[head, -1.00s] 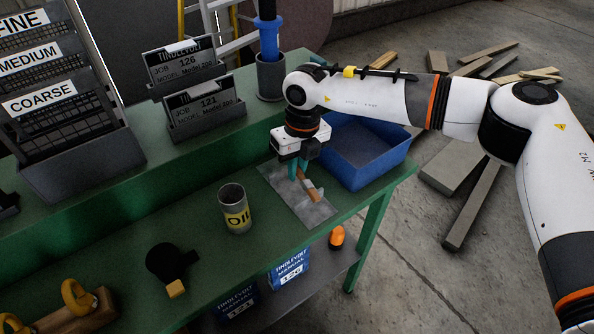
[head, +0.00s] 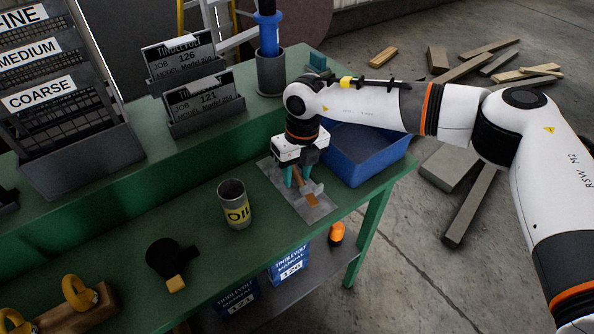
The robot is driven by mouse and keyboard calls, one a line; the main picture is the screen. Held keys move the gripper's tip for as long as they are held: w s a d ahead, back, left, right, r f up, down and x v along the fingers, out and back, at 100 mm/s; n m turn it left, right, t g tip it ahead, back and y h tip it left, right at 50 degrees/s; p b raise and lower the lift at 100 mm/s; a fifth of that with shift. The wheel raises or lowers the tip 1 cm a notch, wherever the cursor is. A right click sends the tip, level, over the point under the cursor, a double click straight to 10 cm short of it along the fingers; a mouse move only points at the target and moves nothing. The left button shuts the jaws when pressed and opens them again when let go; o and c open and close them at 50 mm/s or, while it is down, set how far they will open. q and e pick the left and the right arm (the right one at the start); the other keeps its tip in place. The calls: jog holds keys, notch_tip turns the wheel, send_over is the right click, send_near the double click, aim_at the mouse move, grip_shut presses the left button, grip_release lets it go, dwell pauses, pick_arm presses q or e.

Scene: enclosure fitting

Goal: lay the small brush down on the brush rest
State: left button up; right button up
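The small brush (head: 304,186), with a brown handle, lies over the brush rest, a grey plate (head: 318,211) with small raised pieces near the right front of the green bench. My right gripper (head: 297,182) points down over the far end of the brush. Its two teal fingers stand apart, one on either side of the brush, with a gap showing between them. The brush seems to be down on the rest's raised pieces, but the fingers partly hide its far end. My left gripper is not in view.
A blue bin (head: 380,172) stands just behind and right of the rest. An oil can (head: 235,205) stands to its left, and a black piece with a yellow end (head: 170,262) lies further left. Card holders (head: 203,105) and a grey cup (head: 270,75) stand on the raised shelf behind.

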jog(key=shift+r, duration=0.1)
jog(key=shift+r+p, duration=0.25)
jog(key=shift+p, duration=0.1)
jog(key=shift+w+r, duration=0.1)
jog(key=shift+r, duration=0.25)
notch_tip(320, 180, up, 11)
jog(key=d+b, duration=0.1)
jog(key=b, duration=0.1)
jog(key=shift+w, duration=0.2)
